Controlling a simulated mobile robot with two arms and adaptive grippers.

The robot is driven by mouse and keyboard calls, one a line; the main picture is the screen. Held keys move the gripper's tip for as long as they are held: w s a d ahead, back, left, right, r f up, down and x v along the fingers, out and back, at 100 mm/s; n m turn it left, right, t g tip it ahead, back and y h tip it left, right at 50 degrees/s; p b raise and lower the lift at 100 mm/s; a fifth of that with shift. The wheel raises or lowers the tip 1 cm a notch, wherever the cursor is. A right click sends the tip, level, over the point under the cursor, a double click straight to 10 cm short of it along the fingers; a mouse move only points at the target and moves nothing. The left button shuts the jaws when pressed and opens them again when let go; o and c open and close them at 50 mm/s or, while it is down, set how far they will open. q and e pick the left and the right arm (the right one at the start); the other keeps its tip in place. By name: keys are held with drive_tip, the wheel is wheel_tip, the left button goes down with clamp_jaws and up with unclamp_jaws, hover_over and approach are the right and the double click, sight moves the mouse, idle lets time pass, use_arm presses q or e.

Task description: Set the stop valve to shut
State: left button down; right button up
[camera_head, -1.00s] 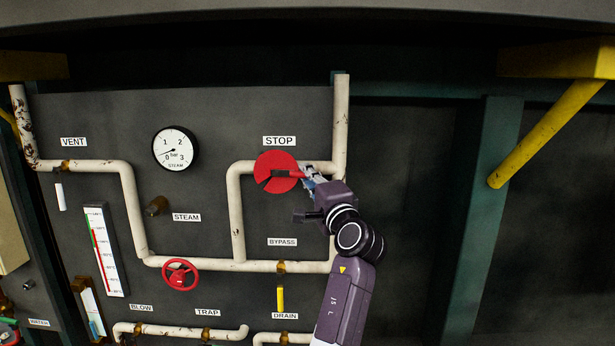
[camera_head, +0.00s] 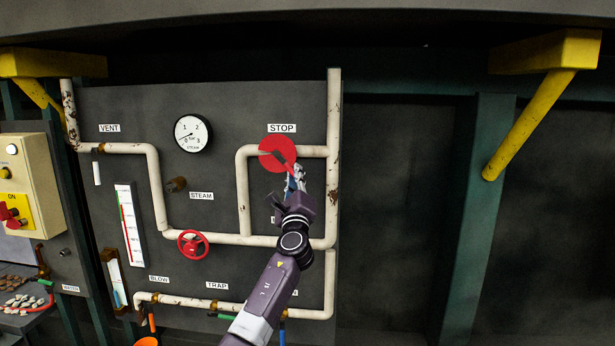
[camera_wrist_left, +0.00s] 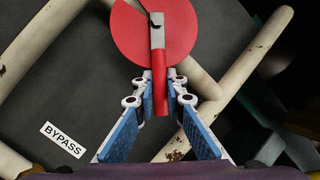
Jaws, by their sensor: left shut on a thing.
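The stop valve (camera_head: 268,146) is a red disc with a dark notch, on the white pipe below the STOP label (camera_head: 282,128). Its red lever (camera_head: 289,168) slants down and to the right from the disc's middle. My left gripper (camera_head: 296,180) is at the lever's outer end, below and right of the disc. In the left wrist view the lever (camera_wrist_left: 160,68) runs down between the two blue-padded fingers, which are shut on it. The lever's tip is partly hidden in the head view. My right gripper is not in view.
White pipes (camera_head: 333,110) run beside and below the valve. A red handwheel (camera_head: 193,244) and a pressure gauge (camera_head: 193,133) are to the left. My left arm covers part of the lower panel. A yellow brace (camera_head: 530,125) slants at the right.

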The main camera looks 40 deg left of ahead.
use_arm(q)
drive_tip(key=shift+s+a+f+m+t+h+b, duration=0.4)
drive_tip(key=shift+a+m+t+h, duration=0.55)
drive_tip(key=shift+m, duration=1.3)
drive_tip(key=shift+s+a+f+m+t+h+b, duration=0.15)
drive_tip(key=shift+s+a+f+m+t+h, duration=0.3)
drive_tip(key=shift+m+h, duration=1.45)
drive_tip(key=shift+s+a+f+m+t+h+b, duration=0.35)
drive_tip(key=shift+s+a+m+t+h, duration=0.35)
drive_tip(key=shift+m, duration=1.95)
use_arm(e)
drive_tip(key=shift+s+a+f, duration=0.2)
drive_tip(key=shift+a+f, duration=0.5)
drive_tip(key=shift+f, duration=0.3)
use_arm(q)
drive_tip(key=shift+w+a, duration=0.15)
drive_tip(key=shift+w, duration=0.05)
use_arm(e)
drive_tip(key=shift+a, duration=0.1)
use_arm(q)
drive_tip(key=c, duration=2)
unclamp_jaws()
drive_tip(key=shift+o, duration=0.2)
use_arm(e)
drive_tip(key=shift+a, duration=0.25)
use_arm(q)
drive_tip(key=shift+s, duration=0.1)
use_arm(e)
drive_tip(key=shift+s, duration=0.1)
